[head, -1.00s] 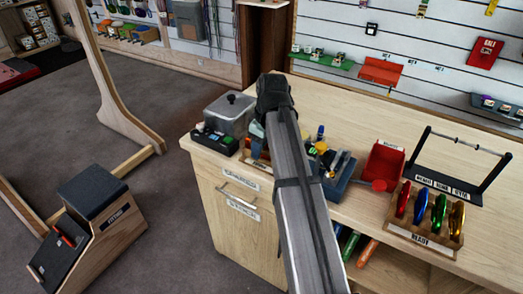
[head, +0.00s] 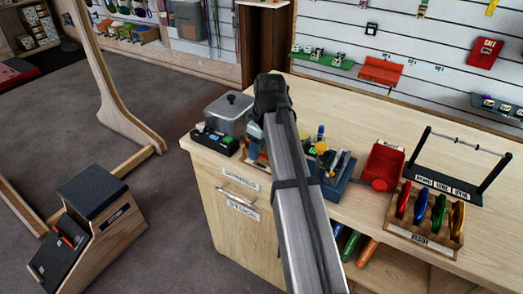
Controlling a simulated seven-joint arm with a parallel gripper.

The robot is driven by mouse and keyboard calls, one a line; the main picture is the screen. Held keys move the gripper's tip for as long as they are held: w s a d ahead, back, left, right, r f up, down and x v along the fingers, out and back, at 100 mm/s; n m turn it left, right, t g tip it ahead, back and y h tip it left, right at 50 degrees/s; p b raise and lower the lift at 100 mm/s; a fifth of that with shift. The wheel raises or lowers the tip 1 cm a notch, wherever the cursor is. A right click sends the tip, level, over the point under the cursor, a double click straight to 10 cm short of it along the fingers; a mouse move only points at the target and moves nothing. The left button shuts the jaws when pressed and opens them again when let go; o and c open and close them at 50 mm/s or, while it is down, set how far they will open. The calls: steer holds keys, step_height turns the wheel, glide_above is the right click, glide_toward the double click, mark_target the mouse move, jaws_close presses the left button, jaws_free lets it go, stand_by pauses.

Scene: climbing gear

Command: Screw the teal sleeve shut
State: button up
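I cannot make out a teal sleeve in the head view; it is hidden or too small to tell. Several carabiners stand in a wooden rack (head: 392,226) at the right of the bench: a red one (head: 403,199), a blue one (head: 420,203), a green one (head: 438,213) and a gold one (head: 457,217). My arm reaches over the bench, with its dark wrist above the left part of the worktop. My gripper is below the wrist, hidden by the arm, so its fingers and anything between them do not show.
A lidded grey bin (head: 229,113) and a black tray (head: 215,142) stand at the bench's left end. A blue tray with tools (head: 337,187) and a red bin (head: 382,164) lie right of my arm. A black stand with a bar (head: 490,179) is far right. The back worktop is clear.

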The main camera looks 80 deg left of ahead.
steer(key=shift+r, duration=0.6)
steer(key=shift+r, duration=0.6)
steer(key=shift+w+a, duration=0.45)
steer(key=shift+f, duration=0.15)
steer(key=shift+f, duration=1.3)
steer(key=shift+s+d, duration=0.45)
steer(key=shift+d, duration=0.05)
